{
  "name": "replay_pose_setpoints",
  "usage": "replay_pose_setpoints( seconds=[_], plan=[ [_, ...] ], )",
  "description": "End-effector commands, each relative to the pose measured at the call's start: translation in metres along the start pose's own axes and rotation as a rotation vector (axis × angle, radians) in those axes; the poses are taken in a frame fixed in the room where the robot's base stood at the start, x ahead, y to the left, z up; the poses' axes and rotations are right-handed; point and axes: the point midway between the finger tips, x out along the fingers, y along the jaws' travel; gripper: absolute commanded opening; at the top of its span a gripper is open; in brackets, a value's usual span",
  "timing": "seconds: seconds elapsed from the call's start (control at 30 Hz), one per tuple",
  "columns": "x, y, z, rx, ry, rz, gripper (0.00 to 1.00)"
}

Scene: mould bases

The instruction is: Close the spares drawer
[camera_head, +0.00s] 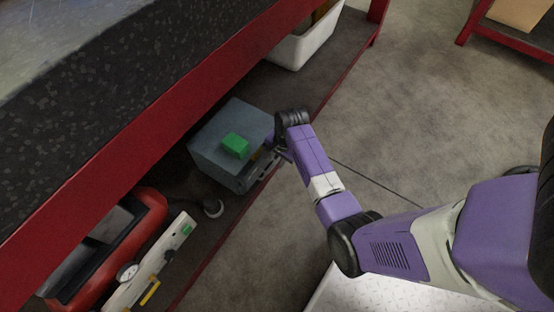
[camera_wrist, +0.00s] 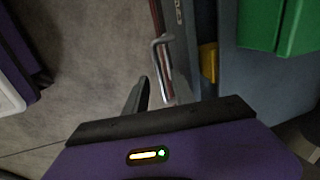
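The spares drawer belongs to a blue-grey cabinet (camera_head: 215,150) on the lower shelf under the bench. The drawer stands partly open: in the wrist view a gap shows between its front (camera_wrist: 182,45) and the cabinet body (camera_wrist: 235,75), with something yellow (camera_wrist: 208,62) inside. A bar handle (camera_wrist: 161,58) is on the drawer front. My gripper (camera_head: 279,152) is at the drawer front, close to the handle. One dark finger (camera_wrist: 137,97) shows beside the handle's near end, apart from it; the other finger is hard to make out. I see nothing held.
A green block (camera_head: 235,145) sits on the cabinet. A white bin (camera_head: 305,42) stands beyond. The floor right of the shelf is clear.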

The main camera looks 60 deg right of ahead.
Motion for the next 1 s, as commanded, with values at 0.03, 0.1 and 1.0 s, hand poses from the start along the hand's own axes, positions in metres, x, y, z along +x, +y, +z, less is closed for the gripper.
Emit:
replay_pose_setpoints(
  seconds=[0.03, 0.1, 1.0],
  plan=[
    [-0.0004, -0.0002, 0.0, 0.0, 0.0, 0.0, 0.31],
    [-0.0004, -0.0002, 0.0, 0.0, 0.0, 0.0, 0.31],
    [-0.0005, 0.0, 0.0001, 0.001, -0.001, 0.0, 0.0]
  ],
)
